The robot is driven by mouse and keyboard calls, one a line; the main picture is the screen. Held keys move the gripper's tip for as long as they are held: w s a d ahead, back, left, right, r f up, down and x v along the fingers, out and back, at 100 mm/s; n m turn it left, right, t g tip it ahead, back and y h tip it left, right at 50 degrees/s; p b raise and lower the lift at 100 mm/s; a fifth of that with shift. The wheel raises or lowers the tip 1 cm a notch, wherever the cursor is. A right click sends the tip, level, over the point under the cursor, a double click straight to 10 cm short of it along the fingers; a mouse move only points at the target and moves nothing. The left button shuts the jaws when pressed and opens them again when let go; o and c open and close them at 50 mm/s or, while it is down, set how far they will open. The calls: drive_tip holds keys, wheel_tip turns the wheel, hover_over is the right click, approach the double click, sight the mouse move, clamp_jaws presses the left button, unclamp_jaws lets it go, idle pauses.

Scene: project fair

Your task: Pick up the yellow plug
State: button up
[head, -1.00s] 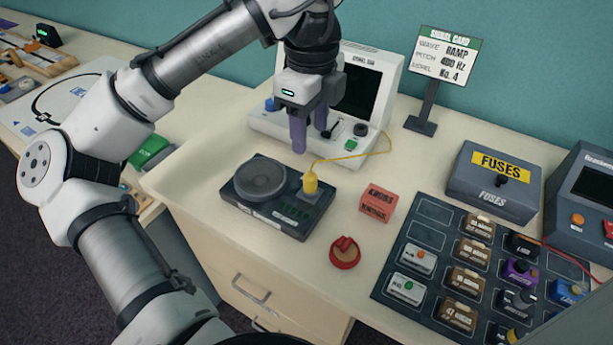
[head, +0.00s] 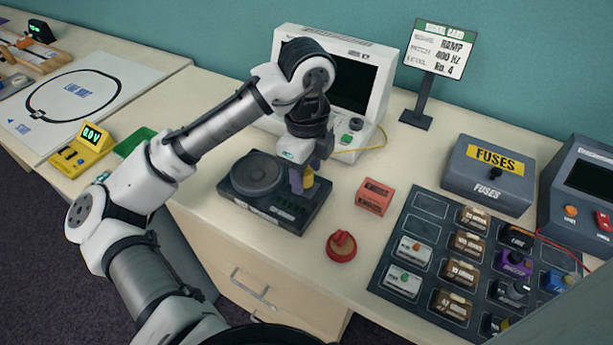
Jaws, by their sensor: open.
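The yellow plug (head: 309,182) stands upright on the right part of a dark device (head: 256,212) with a round grey disc. My gripper (head: 304,182) is open and low over that device, with its purple fingers at the plug. One finger is in front and to the left of the plug and hides part of it; the other finger is partly hidden behind. I cannot tell whether the fingers touch the plug. The plug's yellow cable (head: 376,144) shows at the right of the white screen unit.
The white screen unit (head: 384,62) stands close behind my gripper. A red box (head: 374,197) and a red round knob piece (head: 341,246) lie to the right. A fuse box (head: 489,176), a card stand (head: 417,117) and a dark tray of blocks (head: 397,251) are farther right.

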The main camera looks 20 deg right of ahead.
clamp_jaws()
idle(0.3)
drive_tip(key=shift+r, duration=0.1)
